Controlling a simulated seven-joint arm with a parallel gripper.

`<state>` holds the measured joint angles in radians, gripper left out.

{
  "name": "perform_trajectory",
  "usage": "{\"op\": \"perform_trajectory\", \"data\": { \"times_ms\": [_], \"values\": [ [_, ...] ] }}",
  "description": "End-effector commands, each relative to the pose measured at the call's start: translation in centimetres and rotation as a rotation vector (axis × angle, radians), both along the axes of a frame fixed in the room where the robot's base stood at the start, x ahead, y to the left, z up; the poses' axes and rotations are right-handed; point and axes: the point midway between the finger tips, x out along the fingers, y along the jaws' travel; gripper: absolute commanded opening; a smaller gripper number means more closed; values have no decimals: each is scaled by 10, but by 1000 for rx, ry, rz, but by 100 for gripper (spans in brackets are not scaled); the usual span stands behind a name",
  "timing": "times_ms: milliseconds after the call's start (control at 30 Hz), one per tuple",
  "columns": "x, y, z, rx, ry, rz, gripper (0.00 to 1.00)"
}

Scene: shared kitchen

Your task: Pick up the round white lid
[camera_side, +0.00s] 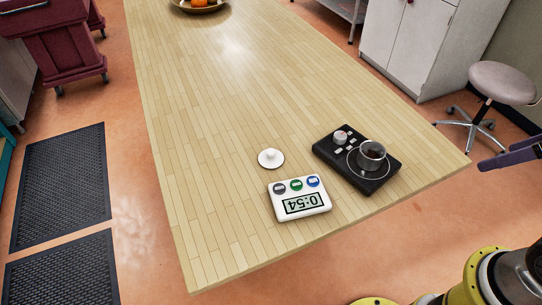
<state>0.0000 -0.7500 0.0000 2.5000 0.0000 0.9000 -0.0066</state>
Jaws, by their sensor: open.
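The round white lid (271,158) lies flat on the wooden table (215,85), with a small white knob standing up at its middle. It sits just behind a white timer (299,198) and to the left of a black hot plate (382,179). Nothing covers the lid. A small dark metallic pot (371,155) stands on the hot plate's ring, and its top looks uncovered.
The timer reads 0:54, upside down in the picture. The hot plate has a pale knob (341,137). The table is clear left of and behind the lid. A bowl with fruit (199,5) stands at the far end. A stool (503,82) stands beyond the table's right edge.

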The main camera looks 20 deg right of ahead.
Motion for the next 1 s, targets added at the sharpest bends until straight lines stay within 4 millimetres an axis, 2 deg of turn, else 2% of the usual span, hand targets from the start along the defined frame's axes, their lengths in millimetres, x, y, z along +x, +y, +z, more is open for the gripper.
{"op": "perform_trajectory", "data": {
  "times_ms": [100, 267, 467, 600, 733, 833, 1000],
  "values": [
    [-3, 0, 1, -27, 14, 55, 100],
    [20, 4, 45, -84, -20, 184, 100],
    [79, 23, 95, -144, 5, 398, 100],
    [131, 49, 117, -175, 39, 566, 100],
    [180, 80, 121, -196, 75, 713, 100],
    [216, 110, 115, -209, 105, 818, 100],
    [266, 167, 84, -217, 167, 977, 100]
  ]
}}
